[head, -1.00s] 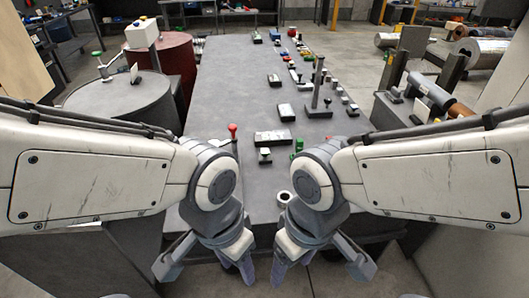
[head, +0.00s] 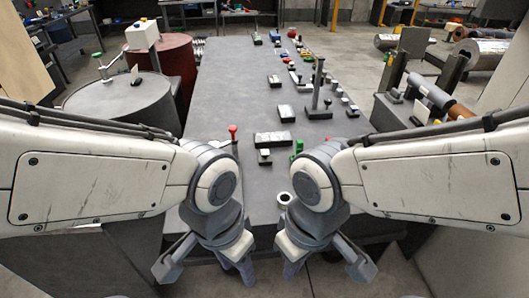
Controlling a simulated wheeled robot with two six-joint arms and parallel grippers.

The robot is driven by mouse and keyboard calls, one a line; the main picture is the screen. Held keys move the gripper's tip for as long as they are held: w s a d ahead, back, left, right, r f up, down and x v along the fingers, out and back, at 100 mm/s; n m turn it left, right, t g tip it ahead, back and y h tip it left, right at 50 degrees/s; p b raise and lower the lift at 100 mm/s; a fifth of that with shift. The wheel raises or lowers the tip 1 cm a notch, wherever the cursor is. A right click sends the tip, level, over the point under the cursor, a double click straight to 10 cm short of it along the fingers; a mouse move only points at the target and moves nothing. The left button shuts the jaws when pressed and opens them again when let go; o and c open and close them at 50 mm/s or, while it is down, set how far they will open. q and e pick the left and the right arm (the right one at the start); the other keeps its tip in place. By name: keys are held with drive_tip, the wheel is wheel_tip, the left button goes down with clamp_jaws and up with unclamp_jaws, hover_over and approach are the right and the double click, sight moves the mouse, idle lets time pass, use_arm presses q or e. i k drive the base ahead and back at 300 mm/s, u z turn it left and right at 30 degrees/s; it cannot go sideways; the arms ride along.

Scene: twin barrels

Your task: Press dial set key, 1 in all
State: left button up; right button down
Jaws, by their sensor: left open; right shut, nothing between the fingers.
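I cannot tell which item is the dial set key; the small controls are too small to read. My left gripper (head: 248,272) is open and empty, pointing down at the table's near edge. My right gripper (head: 290,270) is shut and empty close beside it. Both are well apart from the barrels.
The long grey table (head: 225,85) carries a red-knobbed lever (head: 233,130), a flat box (head: 274,139), a tall post on a base (head: 318,90), a white ring (head: 284,198) and several small controls along its right side. Its left half is mostly clear.

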sight(264, 153)
drive_tip(key=u, duration=0.05)
drive_tip(key=k, duration=0.55)
drive_tip(key=u, duration=0.8)
drive_tip(key=i, duration=1.3)
drive_tip(key=z, duration=0.7)
